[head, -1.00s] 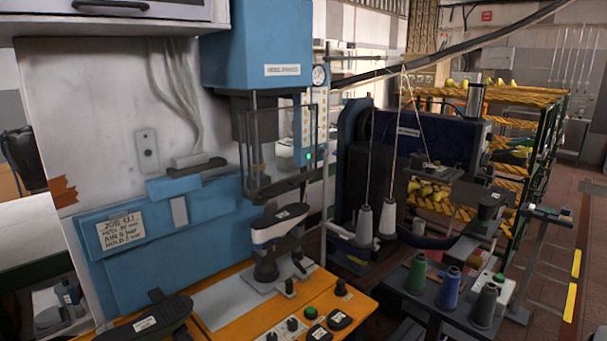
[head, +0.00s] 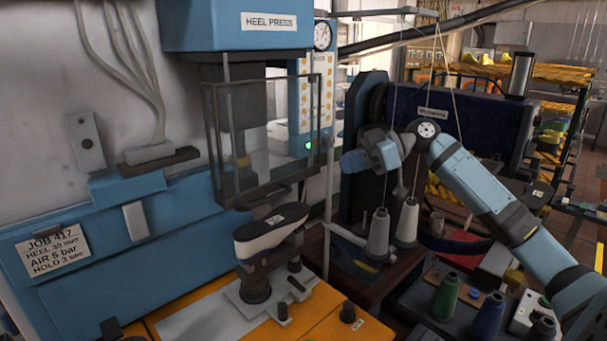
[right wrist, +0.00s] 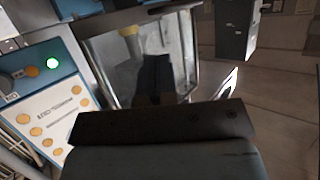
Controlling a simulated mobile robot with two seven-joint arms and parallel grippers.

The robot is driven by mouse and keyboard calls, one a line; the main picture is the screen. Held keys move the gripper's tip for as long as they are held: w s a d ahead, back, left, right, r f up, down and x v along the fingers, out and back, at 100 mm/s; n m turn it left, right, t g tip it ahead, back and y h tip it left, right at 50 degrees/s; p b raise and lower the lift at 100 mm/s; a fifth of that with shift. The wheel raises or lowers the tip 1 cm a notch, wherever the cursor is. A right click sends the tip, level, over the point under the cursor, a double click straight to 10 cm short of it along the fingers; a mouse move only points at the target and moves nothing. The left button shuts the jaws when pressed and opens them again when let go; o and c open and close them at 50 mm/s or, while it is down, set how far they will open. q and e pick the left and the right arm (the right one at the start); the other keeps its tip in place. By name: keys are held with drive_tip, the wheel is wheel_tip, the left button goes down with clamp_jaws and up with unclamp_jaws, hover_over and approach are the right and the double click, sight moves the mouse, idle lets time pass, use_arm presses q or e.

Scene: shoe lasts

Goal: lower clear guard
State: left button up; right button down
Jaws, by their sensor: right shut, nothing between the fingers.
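The clear guard (head: 283,150) is a see-through panel in a dark frame on the heel press, with a dark bar (head: 268,194) along its bottom. Its lower edge sits above the shoe last (head: 270,230), which stands on the press bed. My right gripper (head: 347,161) is to the right of the guard, apart from it in the head view, shut and empty. In the right wrist view the guard (right wrist: 110,68) shows beyond my dark shut fingers (right wrist: 156,68). Whether they touch it cannot be told there. My left gripper is not in view.
The blue press head (head: 240,25) is above the guard. A panel with a lit green button (head: 308,146) and a gauge (head: 322,36) stands right of it. Thread cones (head: 378,235) stand below my right arm. Spools (head: 446,296) sit at lower right.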

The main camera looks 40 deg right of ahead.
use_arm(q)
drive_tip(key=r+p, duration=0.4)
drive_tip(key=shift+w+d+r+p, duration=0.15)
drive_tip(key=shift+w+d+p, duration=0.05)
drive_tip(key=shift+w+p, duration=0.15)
use_arm(e)
drive_tip(key=w+a+f+n, duration=0.1)
drive_tip(key=w+a+f, duration=0.2)
drive_tip(key=w+a, duration=0.2)
drive_tip(key=a, duration=0.3)
drive_tip(key=shift+w+a+y, duration=0.25)
drive_tip(key=shift+a+y, duration=0.05)
drive_tip(key=shift+a, duration=0.05)
drive_tip(key=shift+f, duration=0.1)
